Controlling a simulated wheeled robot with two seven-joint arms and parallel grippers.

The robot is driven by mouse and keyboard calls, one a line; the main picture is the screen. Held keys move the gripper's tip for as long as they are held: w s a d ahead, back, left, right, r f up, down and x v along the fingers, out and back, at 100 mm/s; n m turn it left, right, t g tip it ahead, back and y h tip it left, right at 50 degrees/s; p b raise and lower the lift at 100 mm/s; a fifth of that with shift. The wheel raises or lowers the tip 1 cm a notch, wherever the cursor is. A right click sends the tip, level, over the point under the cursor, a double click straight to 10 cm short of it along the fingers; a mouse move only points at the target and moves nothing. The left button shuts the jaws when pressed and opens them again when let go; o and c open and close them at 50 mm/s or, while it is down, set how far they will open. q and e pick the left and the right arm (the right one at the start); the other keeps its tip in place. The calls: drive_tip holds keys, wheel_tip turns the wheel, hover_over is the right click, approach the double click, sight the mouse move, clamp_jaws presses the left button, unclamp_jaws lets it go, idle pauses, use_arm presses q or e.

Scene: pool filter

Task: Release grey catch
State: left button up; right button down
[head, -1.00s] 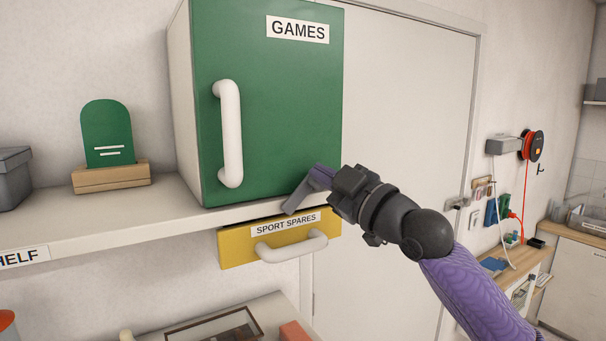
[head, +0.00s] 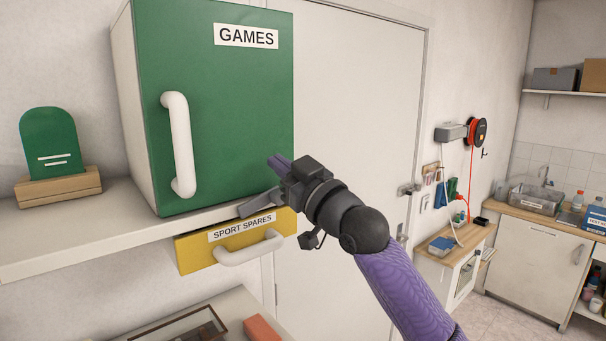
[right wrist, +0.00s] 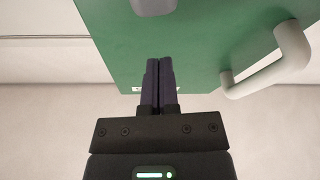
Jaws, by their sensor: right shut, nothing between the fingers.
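The green cabinet door (head: 215,90) labelled GAMES is shut, with a white bar handle (head: 178,145) on its left side. The grey catch (head: 258,204) is a lever at the door's lower right, lying slanted down to the left and partly hidden by my right gripper. A grey piece that looks like the catch shows at the top edge of the right wrist view (right wrist: 153,5). My right gripper (head: 276,163) is shut and empty, its purple fingertips in front of the door just above the catch. Whether they touch it I cannot tell. My left gripper is out of view.
The cabinet stands on a pale shelf (head: 75,232). A yellow SPORT SPARES drawer (head: 195,254) with a white handle hangs below. A green card in a wooden stand (head: 60,190) is at left. A white room door (head: 350,90) is behind my arm.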

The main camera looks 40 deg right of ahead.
drive_tip(key=b+v, duration=0.5)
drive_tip(key=v, duration=0.5)
drive_tip(key=shift+b, duration=0.35)
drive_tip(key=shift+f, duration=0.15)
